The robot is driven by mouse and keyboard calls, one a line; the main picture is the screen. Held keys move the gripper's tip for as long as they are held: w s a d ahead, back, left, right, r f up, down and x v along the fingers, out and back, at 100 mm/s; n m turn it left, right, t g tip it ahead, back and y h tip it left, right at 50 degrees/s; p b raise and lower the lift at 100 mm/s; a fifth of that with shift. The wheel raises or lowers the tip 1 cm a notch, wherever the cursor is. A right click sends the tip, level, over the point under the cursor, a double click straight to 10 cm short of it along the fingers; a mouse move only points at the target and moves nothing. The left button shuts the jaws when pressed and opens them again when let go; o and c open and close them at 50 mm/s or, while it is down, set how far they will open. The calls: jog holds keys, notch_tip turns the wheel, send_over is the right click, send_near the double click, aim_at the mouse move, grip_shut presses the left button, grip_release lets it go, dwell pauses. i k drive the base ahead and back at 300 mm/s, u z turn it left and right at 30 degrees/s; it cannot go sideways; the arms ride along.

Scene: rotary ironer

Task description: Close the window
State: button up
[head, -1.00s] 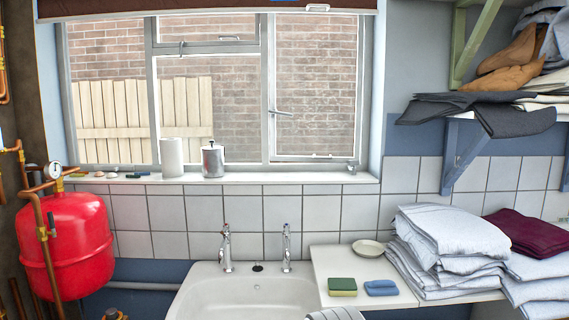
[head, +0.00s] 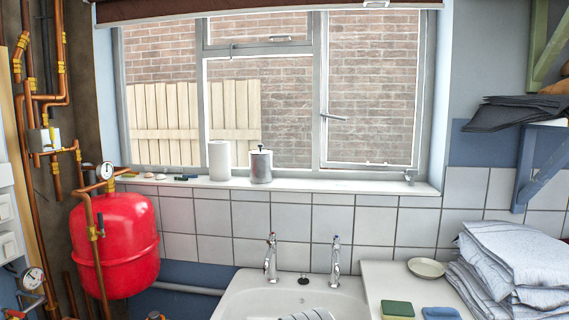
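The window (head: 265,95) fills the upper middle of the head view, in a grey metal frame with several panes. A brick wall and a pale fence show through it. The tall right pane (head: 372,90) has a lever handle (head: 333,117) at its left edge, pointing roughly sideways to the right. A small stay or catch (head: 410,176) is at its lower right. A smaller top pane (head: 262,28) sits in the middle section with a catch below it. I cannot tell clearly how far any pane stands open. My gripper is not in view.
On the sill (head: 330,188) stand a white roll (head: 220,160) and a metal canister (head: 261,165). Below are a sink (head: 255,290) with two taps and a counter with sponges, a dish and folded linen (head: 520,260). A red tank (head: 115,245) and copper pipes are left.

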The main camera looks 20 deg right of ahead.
aim_at(422, 20)
jog(key=u, duration=0.1)
jog(key=i, duration=1.15)
jog(key=z, duration=0.6)
